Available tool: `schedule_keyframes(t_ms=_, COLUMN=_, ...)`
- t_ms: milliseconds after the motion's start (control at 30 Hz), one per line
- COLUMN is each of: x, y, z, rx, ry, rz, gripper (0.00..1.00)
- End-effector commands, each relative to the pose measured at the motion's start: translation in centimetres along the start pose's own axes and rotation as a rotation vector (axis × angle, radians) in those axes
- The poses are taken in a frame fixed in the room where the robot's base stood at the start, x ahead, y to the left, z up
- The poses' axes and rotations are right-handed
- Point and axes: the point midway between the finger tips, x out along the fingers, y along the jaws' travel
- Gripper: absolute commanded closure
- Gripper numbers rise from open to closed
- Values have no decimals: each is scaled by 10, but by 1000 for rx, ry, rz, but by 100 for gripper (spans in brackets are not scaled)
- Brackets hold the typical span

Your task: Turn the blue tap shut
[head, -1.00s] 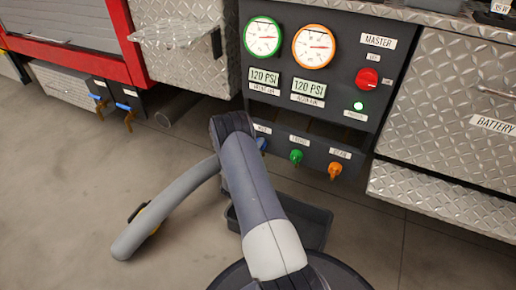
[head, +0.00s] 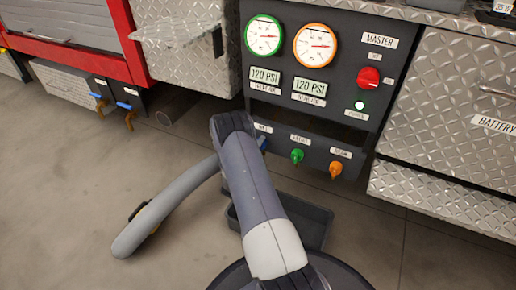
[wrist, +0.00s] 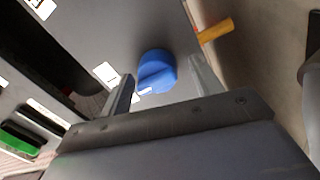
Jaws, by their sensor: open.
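The blue tap (wrist: 157,70) shows in the wrist view as a round blue knob with a raised grip bar. It stands out from the dark panel, beside a white label (wrist: 107,74). My gripper (wrist: 161,76) is open, with one finger on each side of the knob. I cannot tell whether either finger touches it. In the head view only a sliver of the blue tap (head: 263,143) shows past my arm. My arm hides my gripper there.
To the right of the blue tap are a green tap (head: 297,156) and an orange tap (head: 336,169). Above are two gauges, 120 PSI displays and a red master knob (head: 369,77). A dark tray (head: 313,226) lies on the floor below.

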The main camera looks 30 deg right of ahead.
Motion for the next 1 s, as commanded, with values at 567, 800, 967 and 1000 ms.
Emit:
schedule_keyframes(t_ms=567, x=-79, y=2, z=-2, rx=-2, ry=4, rz=-3, gripper=39)
schedule_keyframes(t_ms=800, x=-106, y=0, z=-1, rx=-1, ry=2, rz=-2, gripper=39)
schedule_keyframes(t_ms=967, x=-109, y=0, z=0, rx=0, ry=0, rz=0, gripper=39)
schedule_keyframes(t_ms=1000, x=-109, y=0, z=0, rx=0, ry=0, rz=0, gripper=39)
